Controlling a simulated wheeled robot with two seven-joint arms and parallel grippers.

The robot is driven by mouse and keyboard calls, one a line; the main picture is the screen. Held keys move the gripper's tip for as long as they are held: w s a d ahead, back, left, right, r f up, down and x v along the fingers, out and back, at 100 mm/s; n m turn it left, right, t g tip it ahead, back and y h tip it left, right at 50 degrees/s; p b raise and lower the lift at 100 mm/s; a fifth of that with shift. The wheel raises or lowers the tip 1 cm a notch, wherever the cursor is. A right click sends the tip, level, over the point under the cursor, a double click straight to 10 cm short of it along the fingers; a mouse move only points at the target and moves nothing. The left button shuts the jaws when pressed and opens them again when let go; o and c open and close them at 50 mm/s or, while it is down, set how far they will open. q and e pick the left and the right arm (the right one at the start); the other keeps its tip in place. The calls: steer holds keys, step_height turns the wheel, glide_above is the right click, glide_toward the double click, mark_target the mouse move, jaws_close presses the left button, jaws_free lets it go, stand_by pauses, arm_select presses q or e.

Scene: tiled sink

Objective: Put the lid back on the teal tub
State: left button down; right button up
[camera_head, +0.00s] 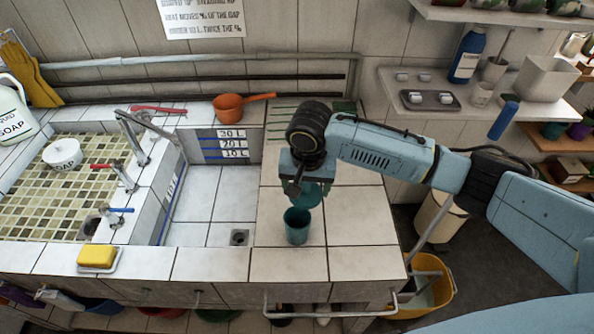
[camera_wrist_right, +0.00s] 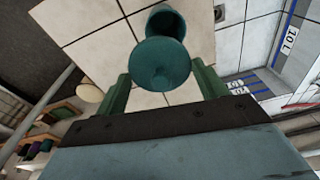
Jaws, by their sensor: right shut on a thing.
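The teal tub (camera_head: 297,228) stands upright on the tiled counter to the right of the sink basin. Its mouth looks open in the head view. My right gripper (camera_head: 306,186) is above and just behind the tub, shut on the round teal lid (camera_head: 309,197). In the right wrist view the lid (camera_wrist_right: 160,66) sits between the two green fingers and covers part of the tub (camera_wrist_right: 166,22). The lid appears apart from the tub, above and to one side of its mouth. My left gripper is not in view.
An orange saucepan (camera_head: 229,107) stands at the back of the counter. A yellow sponge (camera_head: 97,256) lies on a dish at the front left. A yellow bucket (camera_head: 430,287) is below the counter's right edge. The tiles around the tub are clear.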

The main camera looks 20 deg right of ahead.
mark_target(297, 204)
steer(key=a+p, duration=0.1)
steer(key=a+m+p, duration=0.1)
steer(key=p, duration=0.1)
steer(key=shift+s+f+m, duration=0.2)
steer(key=shift+m, duration=0.1)
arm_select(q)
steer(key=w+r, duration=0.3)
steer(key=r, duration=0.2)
arm_select(e)
steer(key=shift+f+p, duration=0.15)
steer(key=shift+p, duration=0.15)
steer(key=shift+a+f, duration=0.1)
steer(key=shift+f, duration=0.05)
steer(key=shift+f+b, duration=0.75)
steer(key=shift+b, duration=0.25)
step_height(297, 204, down, 3)
steer(key=b, duration=0.4)
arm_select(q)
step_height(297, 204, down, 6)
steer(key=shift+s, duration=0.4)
arm_select(e)
steer(key=shift+f, duration=0.95)
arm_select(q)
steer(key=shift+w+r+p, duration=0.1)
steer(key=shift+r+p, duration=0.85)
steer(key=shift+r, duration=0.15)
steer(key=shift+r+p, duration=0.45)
arm_select(e)
steer(key=shift+f, duration=0.15)
